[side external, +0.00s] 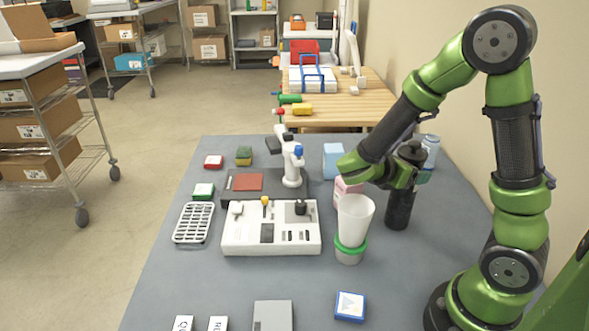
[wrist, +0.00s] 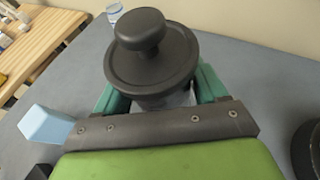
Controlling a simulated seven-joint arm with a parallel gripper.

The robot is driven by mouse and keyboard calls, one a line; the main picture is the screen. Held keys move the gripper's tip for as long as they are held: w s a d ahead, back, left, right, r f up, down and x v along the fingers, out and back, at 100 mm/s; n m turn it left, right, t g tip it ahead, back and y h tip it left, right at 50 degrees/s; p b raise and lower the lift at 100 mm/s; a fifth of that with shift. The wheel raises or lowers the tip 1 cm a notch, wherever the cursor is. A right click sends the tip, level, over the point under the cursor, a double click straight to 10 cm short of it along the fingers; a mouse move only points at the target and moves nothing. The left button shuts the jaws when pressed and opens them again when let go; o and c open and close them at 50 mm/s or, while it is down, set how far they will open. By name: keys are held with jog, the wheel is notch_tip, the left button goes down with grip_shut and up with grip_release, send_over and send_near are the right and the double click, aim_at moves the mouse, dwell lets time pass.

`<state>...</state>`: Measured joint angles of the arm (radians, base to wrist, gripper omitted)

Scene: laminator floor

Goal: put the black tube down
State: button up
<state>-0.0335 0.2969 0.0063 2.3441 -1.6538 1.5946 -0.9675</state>
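The black tube (side external: 399,210) has a wide dark lid with a round knob (wrist: 140,28) on top. In the side view it is near the right part of the grey table, close to upright with a slight lean. My gripper (side external: 403,180) is around its upper part, below the lid. In the wrist view the green fingers (wrist: 160,97) are on both sides of it, under the lid, and look closed on it. The finger contact is partly hidden by the lid. The tube's base is at or just above the table; I cannot tell which.
A white cup with a green band (side external: 350,243) stands left of the tube, and a pink box (side external: 344,189) is behind the cup. A blue box (side external: 333,160) and a pale bottle (side external: 431,150) stand farther back. The grey table (side external: 420,270) is bare in front of the tube.

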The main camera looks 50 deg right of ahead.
jog(key=o, duration=0.4)
jog(key=shift+c, duration=0.2)
jog(key=s+a+r+m+t+y, duration=0.1)
jog(key=a+r+m+t+y, duration=0.4)
jog(key=a+m, duration=0.5)
jog(key=s+a+r+m+t+y, duration=0.1)
jog(key=a+r+m+t+y, duration=0.4)
jog(key=a+m+y, duration=0.5)
jog(key=shift+a+r, duration=0.15)
jog(key=shift+r, duration=0.15)
